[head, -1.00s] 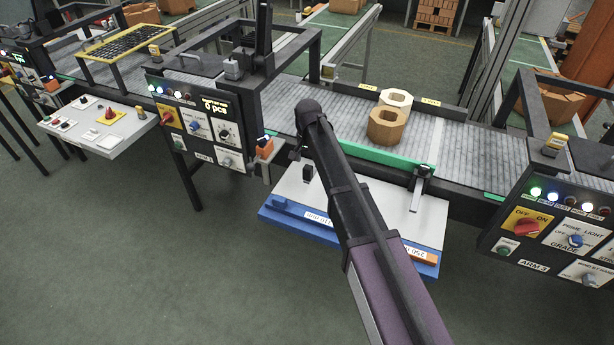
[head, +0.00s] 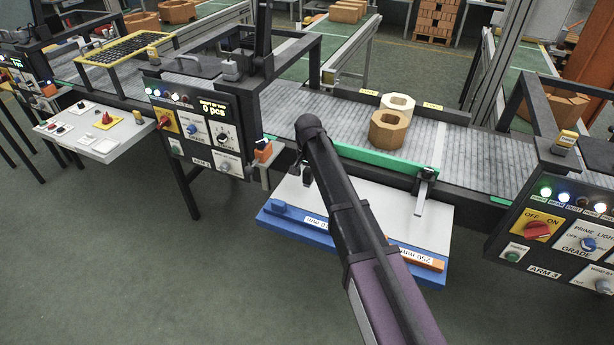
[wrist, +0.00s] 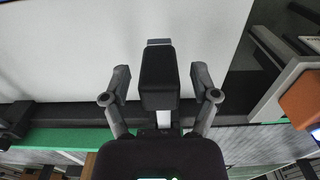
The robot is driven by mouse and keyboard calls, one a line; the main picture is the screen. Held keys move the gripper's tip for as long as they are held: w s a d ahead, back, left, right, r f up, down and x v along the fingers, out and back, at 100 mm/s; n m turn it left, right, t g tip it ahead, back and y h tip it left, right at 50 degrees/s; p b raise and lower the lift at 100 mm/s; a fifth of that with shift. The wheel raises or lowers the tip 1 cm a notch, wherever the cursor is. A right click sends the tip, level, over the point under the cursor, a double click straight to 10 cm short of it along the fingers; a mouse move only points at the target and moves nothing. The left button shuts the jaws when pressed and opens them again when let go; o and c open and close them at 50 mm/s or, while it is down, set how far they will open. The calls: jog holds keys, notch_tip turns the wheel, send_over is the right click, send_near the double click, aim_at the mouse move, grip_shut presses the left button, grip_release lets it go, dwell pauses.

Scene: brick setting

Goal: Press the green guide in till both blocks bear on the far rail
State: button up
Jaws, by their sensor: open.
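The green guide (head: 385,160) runs along the near side of the belt. A tan octagonal block (head: 388,130) with a hole stands just behind it; I cannot tell whether they touch. A cream block (head: 398,102) stands behind the tan one, close to the far rail (head: 462,118); contact there is unclear. In the wrist view, the guide is a green strip (wrist: 70,139) below my gripper (wrist: 160,76). My gripper is open, its fingers either side of a dark block (wrist: 160,88), apart from it. In the head view, my arm mostly hides the gripper.
A dark clamp (head: 426,175) with a pale rod sits at the guide's right end. A white board (head: 425,222) with a blue front edge lies below the guide. Control panels (head: 208,130) flank the work area, with an orange part (head: 263,151) beside the left one.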

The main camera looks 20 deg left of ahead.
grip_shut()
jog(key=w, duration=0.8)
jog(key=w+d, duration=0.1)
jog(key=w, duration=0.4)
jog(key=shift+w, duration=0.1)
grip_release()
jog(key=shift+s, duration=0.25)
